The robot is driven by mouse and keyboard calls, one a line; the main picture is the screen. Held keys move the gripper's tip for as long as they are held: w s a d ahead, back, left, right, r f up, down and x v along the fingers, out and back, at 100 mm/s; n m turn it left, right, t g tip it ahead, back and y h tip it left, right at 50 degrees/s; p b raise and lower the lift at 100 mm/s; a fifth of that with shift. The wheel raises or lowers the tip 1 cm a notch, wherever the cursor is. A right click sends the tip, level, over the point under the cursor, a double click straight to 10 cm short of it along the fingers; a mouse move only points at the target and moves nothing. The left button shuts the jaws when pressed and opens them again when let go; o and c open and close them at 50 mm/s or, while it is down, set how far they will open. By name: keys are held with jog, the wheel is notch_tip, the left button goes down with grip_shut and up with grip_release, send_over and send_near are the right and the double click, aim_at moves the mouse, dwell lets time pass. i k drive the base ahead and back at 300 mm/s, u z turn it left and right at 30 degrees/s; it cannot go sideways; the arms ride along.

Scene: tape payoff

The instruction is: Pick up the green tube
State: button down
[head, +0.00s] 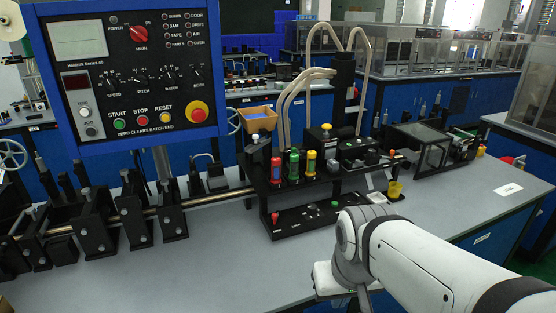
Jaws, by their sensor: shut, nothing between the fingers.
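The green tube (293,166) stands upright in the black rack (262,187) on the grey bench, as the middle one of three tubes. Its body is green, with a lighter band near the top; its lower end is hidden in the rack. My arm (395,250) reaches in from the bottom right, in front of and to the right of the rack, apart from the tube. The arm's wrist part shows near the bottom edge, but the gripper's fingers are not in view.
A blue-and-red tube (276,169) stands close on the left, and a yellow-and-green tube (310,163) close on the right. A control panel (130,75) overhangs the left side. Black fixtures (135,215) line the left bench. The front bench surface (200,275) is clear.

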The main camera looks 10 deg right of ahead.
aim_at(294, 158)
jog(key=u, duration=2.5)
jog(key=k, duration=1.1)
jog(key=z, duration=1.55)
jog(key=i, duration=1)
jog(key=z, duration=0.05)
